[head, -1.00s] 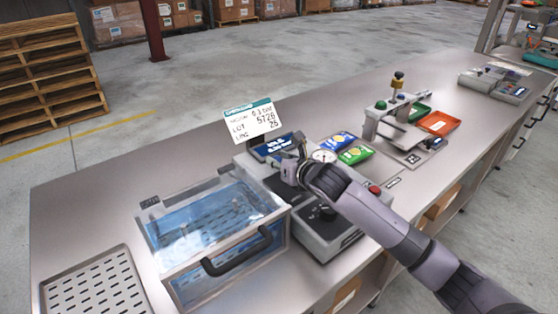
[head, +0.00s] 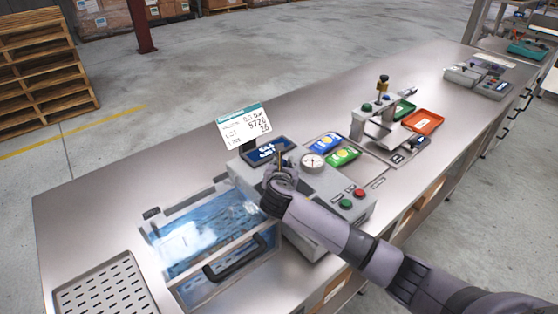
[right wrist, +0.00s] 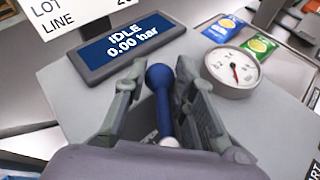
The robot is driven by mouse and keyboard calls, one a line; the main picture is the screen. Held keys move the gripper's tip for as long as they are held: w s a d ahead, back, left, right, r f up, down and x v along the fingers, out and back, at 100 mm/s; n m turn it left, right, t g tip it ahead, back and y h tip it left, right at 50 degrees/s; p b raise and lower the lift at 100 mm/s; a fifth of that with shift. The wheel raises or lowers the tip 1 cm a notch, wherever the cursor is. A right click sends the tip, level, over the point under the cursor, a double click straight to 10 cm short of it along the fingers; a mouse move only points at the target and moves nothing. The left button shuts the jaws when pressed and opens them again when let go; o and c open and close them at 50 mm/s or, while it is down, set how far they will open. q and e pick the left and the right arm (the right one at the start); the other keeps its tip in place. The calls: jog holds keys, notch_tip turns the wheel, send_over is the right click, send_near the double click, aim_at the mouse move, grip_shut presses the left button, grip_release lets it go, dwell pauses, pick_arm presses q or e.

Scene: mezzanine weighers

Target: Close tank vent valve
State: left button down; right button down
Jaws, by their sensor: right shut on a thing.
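The valve's blue lever (right wrist: 161,105) stands upright on the grey console in the right wrist view. Its round top shows between the fingers of my right gripper (right wrist: 160,72), which is shut on it. In the head view my right gripper (head: 281,164) is over the console, left of the gauge, and hides most of the lever. The tank (head: 205,238) is clear, holds blue water and has a black handle. The display (right wrist: 130,44) reads IDLE 0.00 bar. My left gripper is out of view.
A white dial gauge (head: 312,161) is just right of my gripper. Red (head: 359,193) and green (head: 345,204) buttons sit near my forearm. A sign (head: 243,126) stands behind the console. Blue (head: 326,142) and green (head: 343,156) packets lie to the right. A perforated tray (head: 105,290) is front left.

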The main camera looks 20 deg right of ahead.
jog(key=shift+d+m+h, duration=0.1)
jog(key=shift+m+h, duration=0.2)
jog(key=shift+h, duration=0.1)
jog(key=c, duration=1.3)
grip_release()
notch_tip(320, 180, up, 10)
